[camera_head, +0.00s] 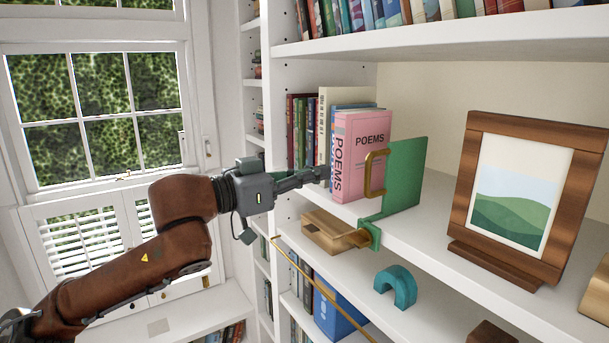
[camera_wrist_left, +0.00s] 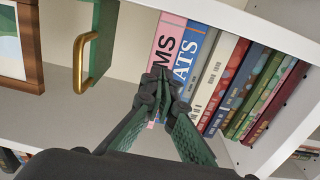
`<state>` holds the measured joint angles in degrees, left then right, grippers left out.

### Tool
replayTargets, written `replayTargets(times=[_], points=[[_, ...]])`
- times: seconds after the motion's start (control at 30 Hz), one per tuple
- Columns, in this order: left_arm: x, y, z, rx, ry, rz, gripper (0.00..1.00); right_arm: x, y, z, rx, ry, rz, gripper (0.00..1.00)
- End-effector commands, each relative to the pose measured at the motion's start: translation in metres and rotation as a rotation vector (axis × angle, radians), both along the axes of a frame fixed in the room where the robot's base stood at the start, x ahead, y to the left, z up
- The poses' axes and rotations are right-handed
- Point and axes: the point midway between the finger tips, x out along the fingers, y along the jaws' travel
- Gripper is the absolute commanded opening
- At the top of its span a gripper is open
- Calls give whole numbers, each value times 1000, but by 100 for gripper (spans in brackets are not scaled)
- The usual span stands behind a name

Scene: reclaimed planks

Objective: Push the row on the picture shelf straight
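A row of upright books stands on the white shelf (camera_head: 452,222). At its right end is a pink POEMS book (camera_head: 364,150), pink in the left wrist view (camera_wrist_left: 167,45) too. Next to it is a blue book (camera_wrist_left: 193,55), then a pale one (camera_wrist_left: 217,75) and several darker ones. A green bookend (camera_head: 406,175) with a brass handle (camera_head: 374,172) stands right of the pink book. My left gripper (camera_head: 326,173) is shut, its tips at the pink and blue spines in the left wrist view (camera_wrist_left: 160,80). I cannot tell whether they touch. My right gripper is out of view.
A wooden picture frame (camera_head: 463,183) stands right on the same shelf, with bare shelf between it and the bookend. The lower shelf holds a wooden box (camera_head: 322,234) and a teal arch (camera_head: 396,285). More books fill the shelf above. A white upright (camera_head: 281,110) is at the left.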

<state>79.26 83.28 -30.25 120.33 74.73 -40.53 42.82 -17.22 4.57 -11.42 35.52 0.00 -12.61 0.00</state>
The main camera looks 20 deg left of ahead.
Motion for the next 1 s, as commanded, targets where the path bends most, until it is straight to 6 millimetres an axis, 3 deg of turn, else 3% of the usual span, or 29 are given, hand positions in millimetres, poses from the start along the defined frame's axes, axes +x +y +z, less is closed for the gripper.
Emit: replayTargets(times=[1.0], points=[[17,-14,0,0,0,-2,0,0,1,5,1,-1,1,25]])
